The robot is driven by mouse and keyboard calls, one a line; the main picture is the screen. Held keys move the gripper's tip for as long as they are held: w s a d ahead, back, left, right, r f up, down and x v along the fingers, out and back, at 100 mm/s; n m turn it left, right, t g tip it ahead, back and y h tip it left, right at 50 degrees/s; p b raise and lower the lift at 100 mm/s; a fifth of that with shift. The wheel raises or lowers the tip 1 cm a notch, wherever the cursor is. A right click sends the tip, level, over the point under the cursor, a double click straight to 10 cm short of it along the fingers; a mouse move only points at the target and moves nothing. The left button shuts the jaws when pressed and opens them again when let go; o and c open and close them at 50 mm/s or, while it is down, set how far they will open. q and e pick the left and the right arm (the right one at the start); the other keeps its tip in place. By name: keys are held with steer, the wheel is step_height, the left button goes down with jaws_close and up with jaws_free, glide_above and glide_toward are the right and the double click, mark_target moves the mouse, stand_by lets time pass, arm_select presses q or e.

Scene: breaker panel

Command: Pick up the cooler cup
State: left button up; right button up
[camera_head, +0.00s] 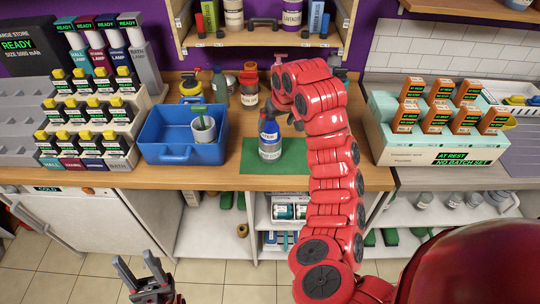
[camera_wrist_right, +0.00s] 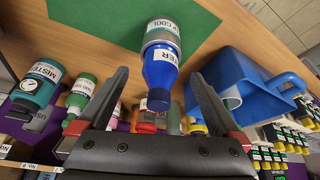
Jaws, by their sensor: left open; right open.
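A blue bottle (camera_head: 269,130) with a white label stands upright on a green mat (camera_head: 240,168). Its lower part is a grey, cup-like piece (camera_head: 270,152) with a label partly reading "COOL"; it also shows in the right wrist view (camera_wrist_right: 162,33). I cannot tell whether it is a separate cup. A pale grey cup (camera_head: 204,133) with a green tag stands in the blue bin (camera_head: 178,153). My right gripper (camera_wrist_right: 158,76) is open and empty, with the bottle's dark cap showing between its fingers. My left gripper (camera_head: 137,262) is open and empty, low at the front left.
Bottles and jars (camera_head: 249,90) stand behind the mat, under a wooden shelf (camera_head: 260,39). A pale tray with orange boxes (camera_head: 438,150) is at the right. The mat's front right is bare.

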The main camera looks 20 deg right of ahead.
mark_target(272, 131)
steer(key=shift+w+f, duration=0.2)
steer(key=shift+f, duration=0.25)
steer(key=shift+x, duration=1.05)
steer(key=shift+w+a+f+p, duration=0.1)
steer(key=shift+w+f+p, duration=0.05)
steer(key=shift+p, duration=0.25)
steer(key=p+x, duration=0.2)
steer(key=x, duration=0.2)
steer(key=shift+p, duration=0.3)
steer(key=shift+w+f, duration=0.15)
steer(key=shift+f, duration=0.2)
steer(key=shift+c, duration=0.2)
jaws_close()
